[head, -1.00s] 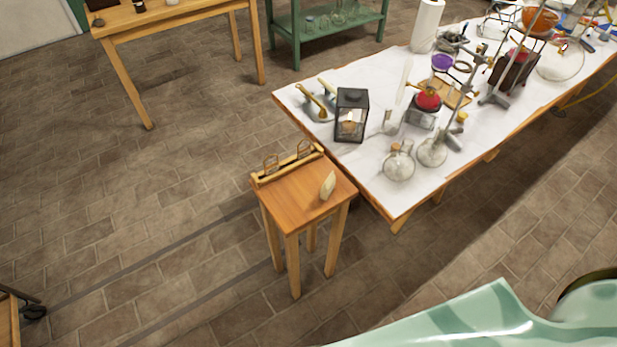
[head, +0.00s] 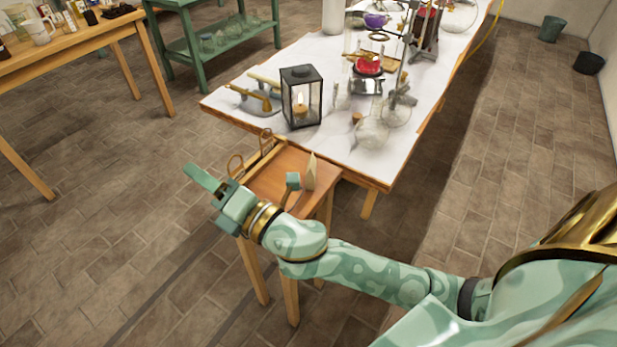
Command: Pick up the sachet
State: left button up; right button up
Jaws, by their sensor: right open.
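The sachet (head: 311,172) is a small pale, flat piece standing upright near the right side of a small wooden stool's top. My right gripper (head: 238,182) is open, over the stool's left edge and to the left of the sachet. My right forearm and wrist cover the front of the stool top. The left gripper is not in view.
A wooden table (head: 90,42) and green shelf (head: 215,50) stand left. Floor at left is clear.

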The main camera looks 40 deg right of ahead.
jog(key=s+a+r+n+g+y, duration=0.1)
jog(key=a+r+n+g+y, duration=0.15)
jog(key=a+n+y, duration=0.4)
jog(key=a+r+n+g+y, duration=0.15)
jog(key=n+g+y, duration=0.25)
jog(key=n, duration=0.6)
jog(key=n+g+h, duration=1.2)
jog(key=n+h, duration=0.6)
jog(key=n, duration=0.3)
send_over(311, 164)
notch_tip(311, 164, down, 5)
notch_tip(311, 164, down, 10)
jog(key=b, duration=0.4)
jog(key=shift+d+f, duration=0.1)
jog(key=shift+f, duration=0.15)
notch_tip(311, 164, down, 6)
jog(key=b, duration=0.3)
jog(key=shift+r, duration=0.25)
jog(key=shift+c, duration=0.9)
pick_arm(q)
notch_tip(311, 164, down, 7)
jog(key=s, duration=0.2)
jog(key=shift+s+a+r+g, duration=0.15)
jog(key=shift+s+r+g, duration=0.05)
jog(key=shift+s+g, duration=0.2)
pick_arm(e)
grip_shut()
